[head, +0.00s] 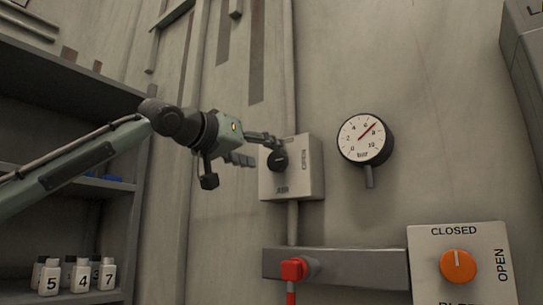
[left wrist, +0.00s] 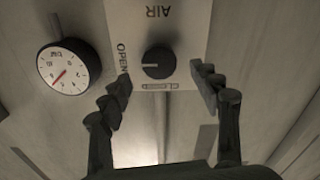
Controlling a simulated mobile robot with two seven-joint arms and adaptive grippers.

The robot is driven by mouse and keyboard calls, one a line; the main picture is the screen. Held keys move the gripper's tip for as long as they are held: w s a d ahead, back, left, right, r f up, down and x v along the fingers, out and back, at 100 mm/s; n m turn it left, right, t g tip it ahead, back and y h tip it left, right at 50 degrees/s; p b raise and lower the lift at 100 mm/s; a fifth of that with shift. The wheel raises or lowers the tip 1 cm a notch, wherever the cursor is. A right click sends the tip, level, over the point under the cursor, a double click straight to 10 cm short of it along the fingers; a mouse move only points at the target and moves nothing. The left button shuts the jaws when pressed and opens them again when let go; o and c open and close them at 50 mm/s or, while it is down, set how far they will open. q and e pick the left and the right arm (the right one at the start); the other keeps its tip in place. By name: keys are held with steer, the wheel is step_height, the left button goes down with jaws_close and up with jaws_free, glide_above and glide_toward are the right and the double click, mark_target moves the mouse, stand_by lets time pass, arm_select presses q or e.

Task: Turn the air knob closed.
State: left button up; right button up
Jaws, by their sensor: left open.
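The black air knob (head: 277,160) sits on a pale wall box (head: 311,179) marked OPEN on its right side in the head view. In the left wrist view, which is upside down, the knob (left wrist: 158,62) has a white mark pointing toward the word OPEN. Lettering at the knob's lower edge there is hard to read. My left gripper (head: 266,150) is open in front of the box. In the left wrist view, the fingers of the left gripper (left wrist: 162,80) stand apart on either side of the knob, with clear gaps to it. My right gripper is not in view.
A round bar gauge (head: 365,138) hangs right of the box; its needle points between 6 and 8. Below are a red handle (head: 294,269) on a grey rail (head: 370,268) and a panel with an orange knob (head: 458,266). Shelves with numbered bottles (head: 80,276) stand left.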

mark_target(274, 159)
arm_select(q)
steer(key=shift+x, duration=1.55)
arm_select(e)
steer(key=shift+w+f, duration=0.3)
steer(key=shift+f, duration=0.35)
arm_select(q)
steer(key=shift+c, duration=0.6)
steer(key=c, duration=1)
steer(key=shift+c, duration=0.2)
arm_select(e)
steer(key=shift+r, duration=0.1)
